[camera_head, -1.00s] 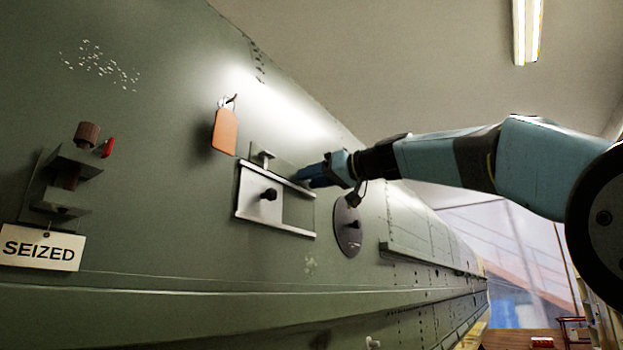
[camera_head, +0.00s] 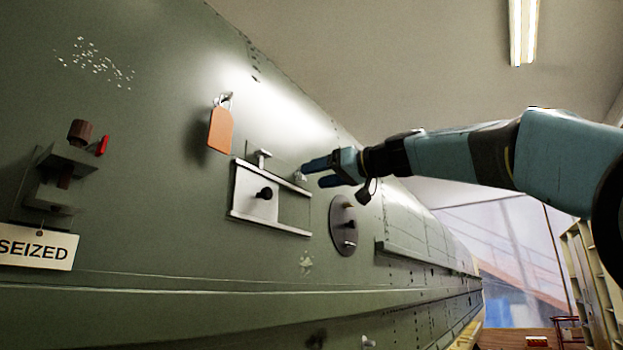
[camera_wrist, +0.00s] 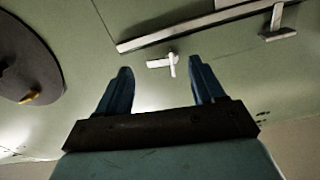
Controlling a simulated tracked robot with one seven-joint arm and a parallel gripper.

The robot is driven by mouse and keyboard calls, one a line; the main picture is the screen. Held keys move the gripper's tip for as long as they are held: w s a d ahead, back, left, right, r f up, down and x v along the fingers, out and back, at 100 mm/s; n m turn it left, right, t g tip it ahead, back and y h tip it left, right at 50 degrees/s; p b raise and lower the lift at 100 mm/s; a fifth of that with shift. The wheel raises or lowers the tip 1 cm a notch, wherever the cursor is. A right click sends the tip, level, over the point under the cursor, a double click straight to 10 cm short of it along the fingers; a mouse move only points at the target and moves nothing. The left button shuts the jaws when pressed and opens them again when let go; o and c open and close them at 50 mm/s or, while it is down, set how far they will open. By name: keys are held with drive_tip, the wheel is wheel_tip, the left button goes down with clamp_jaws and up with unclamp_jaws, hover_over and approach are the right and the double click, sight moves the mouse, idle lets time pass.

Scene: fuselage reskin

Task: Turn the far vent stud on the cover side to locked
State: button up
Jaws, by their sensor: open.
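The far vent stud (camera_head: 300,176) is a small pale stud at the right end of the upper rail. In the wrist view this stud (camera_wrist: 166,63) shows as a light T-shaped handle just beyond the finger gap. The near stud (camera_head: 262,157), another T-shape, stands at the rail's left part; it also shows in the wrist view (camera_wrist: 278,24). The pale sliding cover (camera_head: 245,190) with a black knob sits at the left between two rails. My gripper (camera_head: 319,172) is open and empty, a little off the skin at the far stud, apparently not touching it.
A round grey plate (camera_head: 342,238) with knobs is right of and below the rails. An orange tag (camera_head: 220,130) hangs at upper left. A clamp (camera_head: 58,180) with a SEIZED sign (camera_head: 35,248) is far left. A long ledge (camera_head: 425,258) runs to the right.

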drive_tip(key=v, duration=1)
drive_tip(key=shift+s+d, duration=0.25)
drive_tip(key=shift+d, duration=0.1)
